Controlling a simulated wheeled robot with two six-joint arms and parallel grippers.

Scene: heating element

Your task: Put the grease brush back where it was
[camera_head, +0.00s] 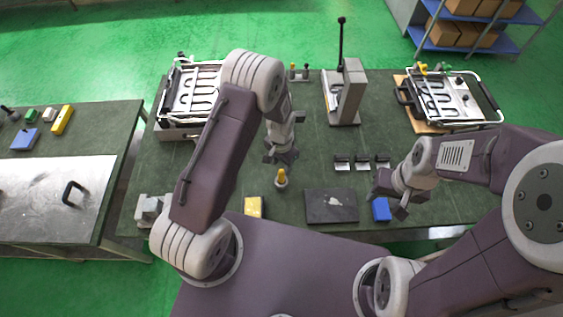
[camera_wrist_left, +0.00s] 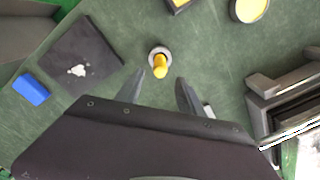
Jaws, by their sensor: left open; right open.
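The item I take for the grease brush (camera_head: 281,177) has a yellow handle and stands in a pale ring-shaped base on the green table. It shows in the left wrist view (camera_wrist_left: 160,66) just beyond my fingertips. My left gripper (camera_head: 281,157) is open above and behind it; its two fingers (camera_wrist_left: 163,92) are spread, with nothing between them. The handle looks apart from the fingers, though the height gap is hard to judge. My right gripper (camera_head: 389,198) is open and empty over the right front of the table, near a blue block (camera_head: 381,209).
Heating-element fixtures (camera_head: 192,92) (camera_head: 450,100) and a grey press (camera_head: 347,92) stand behind.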

